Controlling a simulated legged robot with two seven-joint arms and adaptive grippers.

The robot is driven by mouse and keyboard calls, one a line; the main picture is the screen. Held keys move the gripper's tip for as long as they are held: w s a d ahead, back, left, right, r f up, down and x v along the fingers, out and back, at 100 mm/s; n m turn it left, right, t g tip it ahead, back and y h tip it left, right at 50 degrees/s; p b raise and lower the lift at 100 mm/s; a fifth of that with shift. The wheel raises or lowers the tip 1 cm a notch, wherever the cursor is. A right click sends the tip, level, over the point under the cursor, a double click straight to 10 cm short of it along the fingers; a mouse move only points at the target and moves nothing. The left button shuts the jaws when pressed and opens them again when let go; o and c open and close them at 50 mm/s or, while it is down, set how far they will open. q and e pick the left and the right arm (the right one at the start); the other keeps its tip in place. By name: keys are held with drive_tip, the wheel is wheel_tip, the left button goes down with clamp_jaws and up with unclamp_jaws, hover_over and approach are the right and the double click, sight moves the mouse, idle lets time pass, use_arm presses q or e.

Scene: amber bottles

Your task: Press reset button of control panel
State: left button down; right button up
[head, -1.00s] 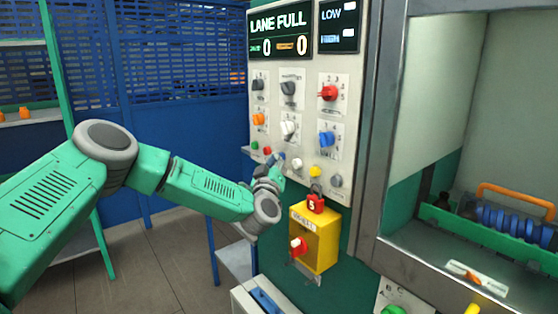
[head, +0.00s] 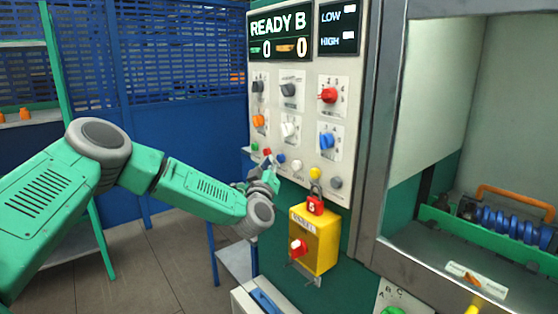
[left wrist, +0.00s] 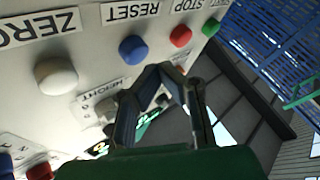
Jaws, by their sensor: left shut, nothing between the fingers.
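The control panel (head: 305,115) stands upright with a row of round buttons along its lower part. The blue button (head: 281,158) is labelled RESET in the left wrist view (left wrist: 132,49), where the lettering appears upside down. A red STOP button (head: 267,152) and a white ZERO button (head: 296,165) flank it. My left gripper (head: 269,168) is shut and empty, its fingertips just below the red and blue buttons in the head view. In the left wrist view the closed tips (left wrist: 160,69) lie beside the blue button, apart from it in the picture. My right gripper is not in view.
The display (head: 278,32) reads READY B. A yellow box (head: 320,243) with a red knob and a red padlock (head: 315,205) sits below the buttons. A grey-framed bay (head: 374,130) is at the right. Open floor lies at the left.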

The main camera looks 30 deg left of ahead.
use_arm(q)
drive_tip(key=s, duration=0.1)
drive_tip(key=s+a+p, duration=0.1)
drive_tip(key=s, duration=0.1)
drive_tip(key=s+p, duration=0.1)
drive_tip(key=shift+s+a, duration=0.3)
drive_tip(key=shift+a, duration=0.1)
drive_tip(key=shift+f, duration=0.15)
idle(0.7)
